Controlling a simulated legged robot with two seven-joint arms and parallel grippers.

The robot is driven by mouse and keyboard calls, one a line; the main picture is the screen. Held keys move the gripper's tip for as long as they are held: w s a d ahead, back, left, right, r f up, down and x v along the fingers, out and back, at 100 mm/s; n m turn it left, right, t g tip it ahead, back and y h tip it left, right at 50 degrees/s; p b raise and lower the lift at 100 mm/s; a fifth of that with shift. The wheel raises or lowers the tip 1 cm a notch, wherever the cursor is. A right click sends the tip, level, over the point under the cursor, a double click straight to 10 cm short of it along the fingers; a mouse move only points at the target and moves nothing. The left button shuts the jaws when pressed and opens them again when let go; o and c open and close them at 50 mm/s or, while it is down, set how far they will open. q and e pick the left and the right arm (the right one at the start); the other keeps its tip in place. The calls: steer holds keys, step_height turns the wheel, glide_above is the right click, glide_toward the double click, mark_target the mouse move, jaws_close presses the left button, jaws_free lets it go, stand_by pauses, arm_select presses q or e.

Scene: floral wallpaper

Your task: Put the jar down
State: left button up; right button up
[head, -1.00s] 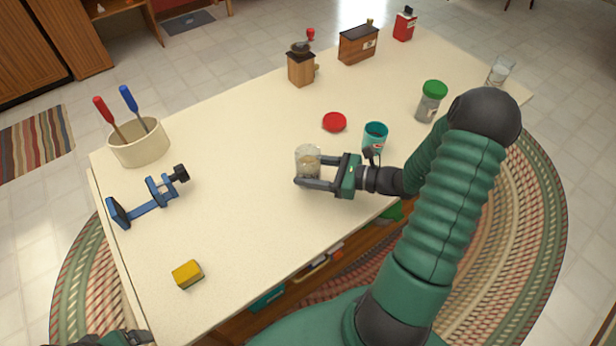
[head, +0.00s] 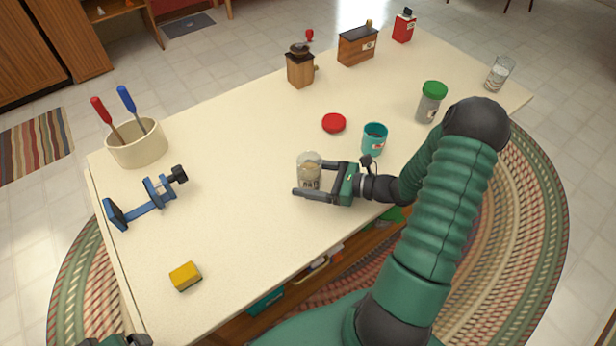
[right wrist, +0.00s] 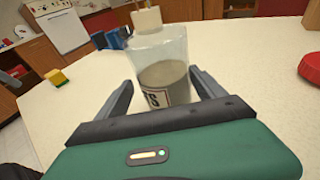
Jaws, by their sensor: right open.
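The jar (head: 310,168) is clear glass, part filled with something greyish-tan, with a label. It stands upright on the cream table (head: 240,170), near its middle. My right gripper (head: 305,179) is open, with one finger on each side of the jar. In the right wrist view the jar (right wrist: 163,75) stands between the two spread fingers (right wrist: 160,100), with gaps beside it. The lower part of the jar is partly hidden by the near finger in the head view. Of my left arm only a small piece shows at the bottom left edge; its fingers are out of view.
A red lid (head: 334,123) and a teal cup (head: 375,139) are close to the jar. A green-lidded jar (head: 431,103) stands further right. A blue clamp (head: 148,200), a yellow block (head: 185,275) and a crock (head: 136,145) are on the left. The table's front left is mostly clear.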

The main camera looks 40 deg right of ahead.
steer(key=v, duration=0.5)
steer(key=shift+s+d+p, duration=0.1)
steer(key=shift+d+p, duration=0.3)
steer(key=shift+d, duration=0.05)
steer(key=v, duration=0.6)
steer(key=shift+s+a+r, duration=0.1)
steer(key=shift+s+a, duration=0.05)
steer(key=shift+a, duration=0.15)
steer(key=shift+s+d, duration=0.1)
steer(key=shift+d, duration=0.05)
arm_select(q)
steer(key=shift+d+r, duration=0.2)
steer(key=shift+r, duration=0.5)
arm_select(e)
steer(key=shift+d, duration=0.1)
